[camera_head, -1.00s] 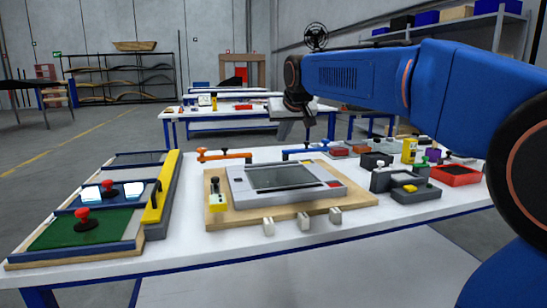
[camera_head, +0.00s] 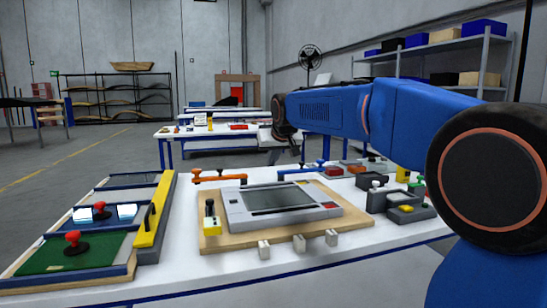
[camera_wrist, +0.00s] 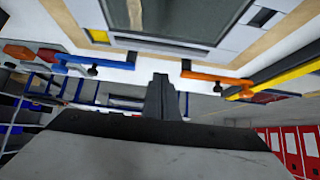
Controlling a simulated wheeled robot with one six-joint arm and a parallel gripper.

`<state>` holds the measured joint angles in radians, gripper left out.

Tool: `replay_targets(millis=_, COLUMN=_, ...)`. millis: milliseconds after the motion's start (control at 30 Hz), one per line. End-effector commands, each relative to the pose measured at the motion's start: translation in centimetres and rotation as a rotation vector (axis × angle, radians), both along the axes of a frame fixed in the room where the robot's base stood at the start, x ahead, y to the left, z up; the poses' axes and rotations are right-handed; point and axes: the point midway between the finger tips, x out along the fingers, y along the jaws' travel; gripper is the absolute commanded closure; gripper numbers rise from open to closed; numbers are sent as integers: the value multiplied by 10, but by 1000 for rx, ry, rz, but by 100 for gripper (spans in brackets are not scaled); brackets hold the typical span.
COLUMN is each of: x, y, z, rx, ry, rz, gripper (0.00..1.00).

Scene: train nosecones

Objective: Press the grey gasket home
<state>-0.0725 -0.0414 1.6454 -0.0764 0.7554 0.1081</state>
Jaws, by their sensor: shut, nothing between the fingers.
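A light grey frame (camera_head: 236,209) around a dark window (camera_head: 277,198) lies on a wooden board (camera_head: 352,218) in the middle of the table. A darker grey rim edges the window in the wrist view (camera_wrist: 170,45). I cannot tell for certain which part is the gasket, or whether it is seated. My gripper (camera_wrist: 160,78) is shut and empty. It appears beyond the back edge of the board, between the orange clamp (camera_wrist: 215,80) and the blue clamp (camera_wrist: 93,62), apart from the frame.
Trays with red-knobbed tools (camera_head: 75,243) and a yellow bar (camera_head: 152,215) are left. Grey boxes (camera_head: 400,201) stand right, partly behind my arm.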

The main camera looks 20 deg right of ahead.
Motion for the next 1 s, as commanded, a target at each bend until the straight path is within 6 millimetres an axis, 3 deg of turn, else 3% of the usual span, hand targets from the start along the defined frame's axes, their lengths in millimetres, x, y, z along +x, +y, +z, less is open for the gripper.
replay_targets(millis=267, x=35, y=0, z=-36, rx=0, ry=2, rz=0, gripper=100)
replay_targets(millis=500, x=33, y=0, z=-64, rx=0, ry=1, rz=0, gripper=100)
replay_targets(millis=1000, x=33, y=0, z=-73, rx=0, ry=0, rz=0, gripper=100)
